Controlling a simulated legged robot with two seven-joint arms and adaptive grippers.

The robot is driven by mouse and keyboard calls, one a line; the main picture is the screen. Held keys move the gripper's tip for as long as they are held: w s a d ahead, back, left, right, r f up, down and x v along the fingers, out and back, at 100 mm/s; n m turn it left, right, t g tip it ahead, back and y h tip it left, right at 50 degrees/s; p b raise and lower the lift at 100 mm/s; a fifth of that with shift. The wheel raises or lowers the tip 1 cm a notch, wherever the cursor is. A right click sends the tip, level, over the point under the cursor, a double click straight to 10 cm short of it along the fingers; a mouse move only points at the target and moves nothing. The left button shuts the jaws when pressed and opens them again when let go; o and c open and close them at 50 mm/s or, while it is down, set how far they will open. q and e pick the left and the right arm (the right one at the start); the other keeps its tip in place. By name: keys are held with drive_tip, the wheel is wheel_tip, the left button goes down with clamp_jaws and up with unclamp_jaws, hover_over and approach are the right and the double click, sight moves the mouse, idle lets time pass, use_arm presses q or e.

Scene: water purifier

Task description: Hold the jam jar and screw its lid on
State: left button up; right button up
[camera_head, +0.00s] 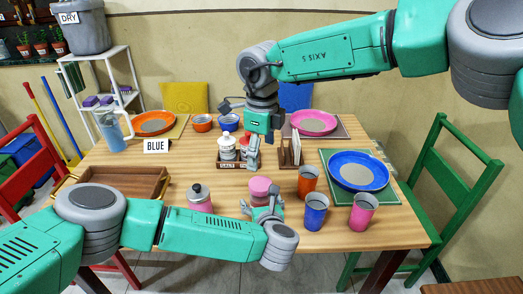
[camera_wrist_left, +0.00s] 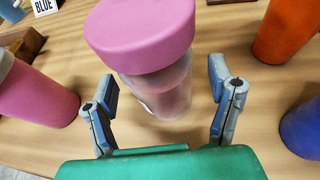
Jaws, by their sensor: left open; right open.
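The jam jar (camera_wrist_left: 172,92) is a clear, pale container standing upright on the table, with a wide pink lid (camera_wrist_left: 140,32) on its top. In the head view the pink lid (camera_head: 260,186) shows near the table's front middle. I cannot tell whether the lid is threaded on. My left gripper (camera_wrist_left: 162,88) is open, its fingers on either side of the jar's near side, with gaps to the jar. In the head view the left gripper (camera_head: 262,210) partly hides the jar. My right gripper (camera_head: 254,150) is open and empty, pointing down behind and above the lid.
A pink bottle (camera_head: 199,198) stands left of the jar. Orange, blue (camera_head: 316,210) and pink (camera_head: 363,211) cups stand to its right. A condiment caddy (camera_head: 238,160) and a napkin holder (camera_head: 289,155) are behind. A wooden tray (camera_head: 125,181) lies at left.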

use_arm(q)
drive_tip(key=v, duration=1.1)
drive_tip(key=shift+s, duration=0.4)
